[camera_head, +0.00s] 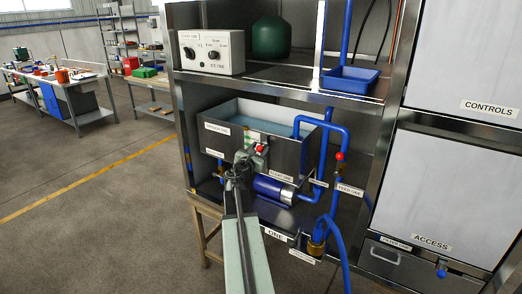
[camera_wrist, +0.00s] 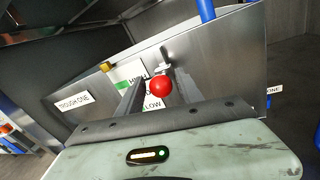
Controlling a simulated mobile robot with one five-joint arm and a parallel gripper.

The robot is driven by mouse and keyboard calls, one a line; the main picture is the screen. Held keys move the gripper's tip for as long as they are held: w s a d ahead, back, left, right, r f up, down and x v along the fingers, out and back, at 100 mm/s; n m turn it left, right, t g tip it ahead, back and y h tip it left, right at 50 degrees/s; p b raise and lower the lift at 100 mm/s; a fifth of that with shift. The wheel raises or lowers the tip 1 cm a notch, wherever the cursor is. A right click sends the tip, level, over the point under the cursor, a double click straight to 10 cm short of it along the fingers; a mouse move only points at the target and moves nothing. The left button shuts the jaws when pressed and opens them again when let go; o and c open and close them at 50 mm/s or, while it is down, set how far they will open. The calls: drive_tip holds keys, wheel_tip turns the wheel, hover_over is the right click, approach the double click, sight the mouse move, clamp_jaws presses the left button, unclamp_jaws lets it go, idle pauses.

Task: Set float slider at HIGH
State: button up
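The float slider's red ball knob (camera_wrist: 160,86) stands in front of a white label plate (camera_wrist: 128,71) on the trough wall. The plate reads HIGH beside a green patch at its top and LOW at its bottom. The knob appears between the two words, partly covering the plate; its exact setting is unclear. My gripper (camera_wrist: 157,78) has its fingers spread either side of the knob, with a visible gap at the left finger. In the head view the red knob (camera_head: 263,149) shows just beside my gripper (camera_head: 252,158), which hides part of the plate.
The metal trough (camera_head: 221,140) holds bluish water. Blue pipes with a red-handled valve (camera_head: 339,156) stand to its right, and a blue pump (camera_head: 273,189) sits below. A control box (camera_head: 211,52) and blue tray (camera_head: 351,79) are on the shelf above. Open floor lies left.

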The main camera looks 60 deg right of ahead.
drive_tip(key=shift+o, duration=0.2)
drive_tip(key=shift+w+a, duration=0.1)
drive_tip(key=shift+w, duration=0.05)
drive_tip(key=shift+s+a, duration=0.2)
drive_tip(key=s+a, duration=0.1)
drive_tip(key=a, duration=0.6)
drive_tip(key=shift+s, duration=0.2)
drive_tip(key=shift+w+a, duration=0.1)
